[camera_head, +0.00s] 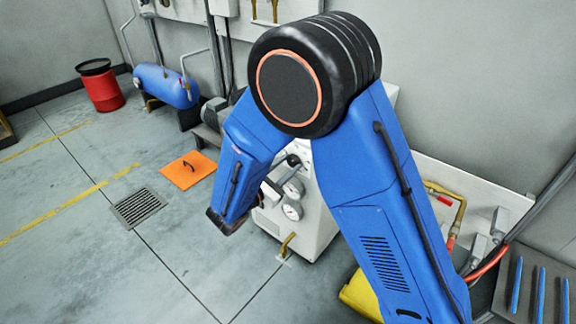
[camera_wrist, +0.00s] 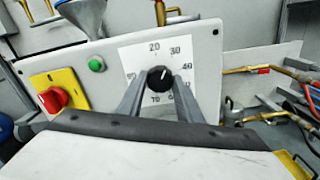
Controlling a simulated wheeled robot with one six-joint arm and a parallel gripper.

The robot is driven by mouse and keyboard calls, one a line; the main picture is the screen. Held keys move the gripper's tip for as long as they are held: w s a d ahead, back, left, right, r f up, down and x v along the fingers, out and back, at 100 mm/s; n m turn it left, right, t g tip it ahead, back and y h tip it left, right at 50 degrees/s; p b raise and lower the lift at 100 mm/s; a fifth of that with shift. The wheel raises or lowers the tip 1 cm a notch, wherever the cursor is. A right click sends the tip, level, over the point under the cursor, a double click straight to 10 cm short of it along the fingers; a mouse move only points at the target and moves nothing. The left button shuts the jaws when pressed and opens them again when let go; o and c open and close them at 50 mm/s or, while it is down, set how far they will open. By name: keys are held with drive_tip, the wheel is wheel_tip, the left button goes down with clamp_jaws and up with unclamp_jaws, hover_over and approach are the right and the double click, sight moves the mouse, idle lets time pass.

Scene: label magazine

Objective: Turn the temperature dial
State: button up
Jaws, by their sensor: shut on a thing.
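The temperature dial (camera_wrist: 160,79) is a round black knob with a light pointer mark. It sits on a white scale plate with printed numbers such as 20, 30 and 40, in the wrist view. The pointer is tilted to the upper right, toward the 30 side. My gripper (camera_wrist: 158,92) has its two grey fingers on either side of the knob and is shut on it.
A red rotary switch (camera_wrist: 53,99) on a yellow plate and a green button (camera_wrist: 96,65) are left of the dial. Brass pipes (camera_wrist: 245,69) are at the right. An orange floor plate (camera_head: 188,170) and a drain grate (camera_head: 138,206) lie on the open floor at left.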

drive_tip(key=m, duration=0.5)
drive_tip(key=shift+m, duration=2.3)
drive_tip(key=o, duration=1)
drive_tip(key=shift+o, duration=0.2)
drive_tip(key=v, duration=1.7)
drive_tip(key=shift+s, duration=0.2)
drive_tip(key=shift+a+f, duration=0.1)
drive_tip(key=shift+a, duration=0.05)
